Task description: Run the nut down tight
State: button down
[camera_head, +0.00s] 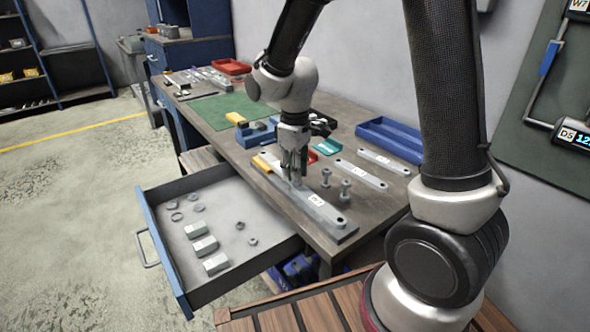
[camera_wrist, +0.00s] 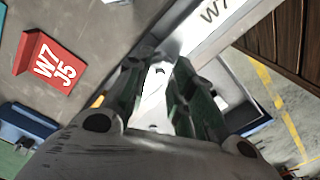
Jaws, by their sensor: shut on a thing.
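My gripper (camera_head: 294,176) points down at the galvanized bracket (camera_head: 330,216), a long grey bar labelled W7 that lies along the front edge of the bench. The bracket also shows in the wrist view (camera_wrist: 190,38).
An open drawer (camera_head: 265,214) below the bench holds several nuts, washers and grey blocks. Flat bars (camera_head: 360,174) and a blue tray (camera_head: 390,138) lie at the right. A red W7 J5 block (camera_wrist: 48,62) is beside the bracket. A green mat (camera_head: 208,110) lies farther back.

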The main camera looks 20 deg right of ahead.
jog(key=m, duration=0.4)
jog(key=shift+m, duration=0.3)
jog(key=m, duration=0.4)
jog(key=c, duration=1.2)
grip_release()
jog(key=shift+o, duration=0.2)
